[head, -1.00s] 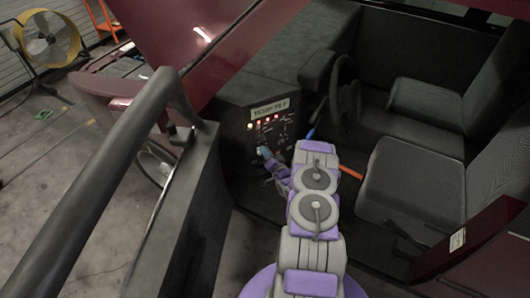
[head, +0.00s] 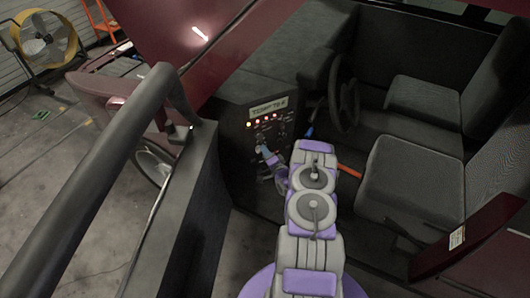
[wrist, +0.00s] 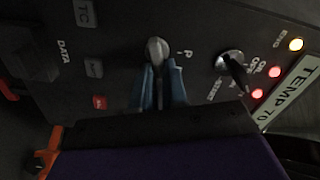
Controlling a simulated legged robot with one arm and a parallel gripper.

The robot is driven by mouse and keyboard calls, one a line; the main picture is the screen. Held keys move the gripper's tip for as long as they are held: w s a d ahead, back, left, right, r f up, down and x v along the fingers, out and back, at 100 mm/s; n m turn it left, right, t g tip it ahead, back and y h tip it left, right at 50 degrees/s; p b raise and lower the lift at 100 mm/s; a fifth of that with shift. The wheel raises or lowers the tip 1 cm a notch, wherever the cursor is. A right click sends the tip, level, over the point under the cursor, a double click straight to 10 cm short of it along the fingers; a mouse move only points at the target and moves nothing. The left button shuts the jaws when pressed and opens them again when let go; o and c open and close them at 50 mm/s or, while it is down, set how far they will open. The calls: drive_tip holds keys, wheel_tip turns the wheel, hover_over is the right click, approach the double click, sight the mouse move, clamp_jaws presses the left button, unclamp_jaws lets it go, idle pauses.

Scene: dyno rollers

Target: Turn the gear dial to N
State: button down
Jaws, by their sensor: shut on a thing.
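The gear dial (wrist: 157,48) is a small pale grey knob on a dark control panel in the wrist view. A letter P is printed just right of it. My gripper (wrist: 158,72) has blue fingers shut on the dial, one on each side, and they hide part of it. In the head view my gripper (head: 264,151) is at the panel's face, below the row of lights. The dial is too small to make out there, and I cannot tell which letter it points to.
A key switch (wrist: 229,61) sits right of the dial, near lit indicator lights (wrist: 275,71) and the TEMP 70 plate (wrist: 293,97). In the head view the steering wheel (head: 346,96) and seats are right, and a dark bar (head: 115,155) is left.

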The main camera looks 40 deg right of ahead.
drive_tip(key=shift+s+d, duration=0.1)
drive_tip(key=shift+d, duration=0.15)
drive_tip(key=c, duration=1.2)
unclamp_jaws()
drive_tip(key=shift+d+f, duration=0.1)
drive_tip(key=shift+d, duration=0.05)
drive_tip(key=shift+o, duration=0.2)
drive_tip(key=shift+a, duration=0.25)
drive_tip(key=p+v, duration=0.3)
drive_tip(key=v, duration=1.4)
drive_tip(key=shift+s, duration=0.1)
